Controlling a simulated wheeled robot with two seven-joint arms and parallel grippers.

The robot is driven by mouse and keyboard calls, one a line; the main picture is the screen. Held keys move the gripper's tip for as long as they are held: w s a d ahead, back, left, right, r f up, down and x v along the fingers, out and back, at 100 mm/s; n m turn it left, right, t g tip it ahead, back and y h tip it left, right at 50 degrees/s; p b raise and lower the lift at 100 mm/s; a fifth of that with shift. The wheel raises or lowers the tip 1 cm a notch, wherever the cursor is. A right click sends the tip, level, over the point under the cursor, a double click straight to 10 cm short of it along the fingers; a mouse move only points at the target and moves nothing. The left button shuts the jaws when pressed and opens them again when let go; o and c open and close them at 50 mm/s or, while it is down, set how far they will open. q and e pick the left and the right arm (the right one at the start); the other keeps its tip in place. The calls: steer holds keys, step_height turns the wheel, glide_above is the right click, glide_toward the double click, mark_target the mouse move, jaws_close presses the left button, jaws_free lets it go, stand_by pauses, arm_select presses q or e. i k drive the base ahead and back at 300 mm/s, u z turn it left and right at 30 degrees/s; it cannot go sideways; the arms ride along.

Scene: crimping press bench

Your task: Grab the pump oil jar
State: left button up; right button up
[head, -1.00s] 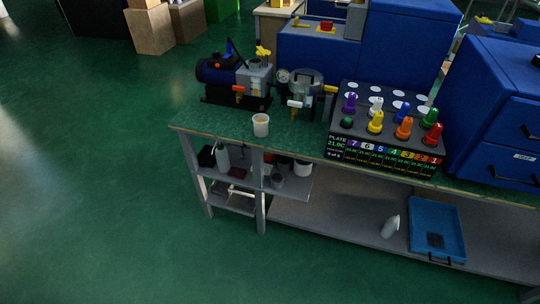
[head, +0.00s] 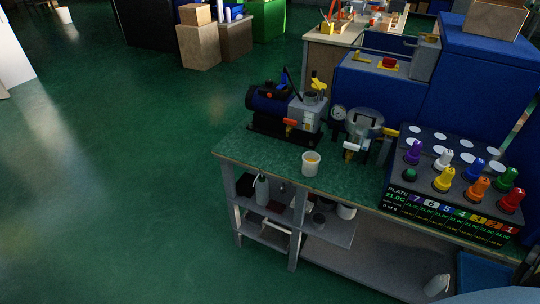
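A small white open jar (head: 311,166) with yellowish contents stands upright near the front left edge of the green-topped bench (head: 262,151). It looks like the pump oil jar, though I can read no label on it. Behind it is a blue and black pump (head: 268,101) with a grey block and a yellow-topped fitting. Neither of my grippers is in view.
A black rack (head: 398,187) with coloured knobs and a numbered display stands right of the jar. Shelves below hold bottles and pots (head: 262,188). A white bottle (head: 437,285) is on the lower shelf. Green floor left of the bench is clear.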

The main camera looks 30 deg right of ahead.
mark_target(312, 160)
steer(key=z, duration=0.15)
steer(key=i, duration=1)
steer(key=z, duration=0.6)
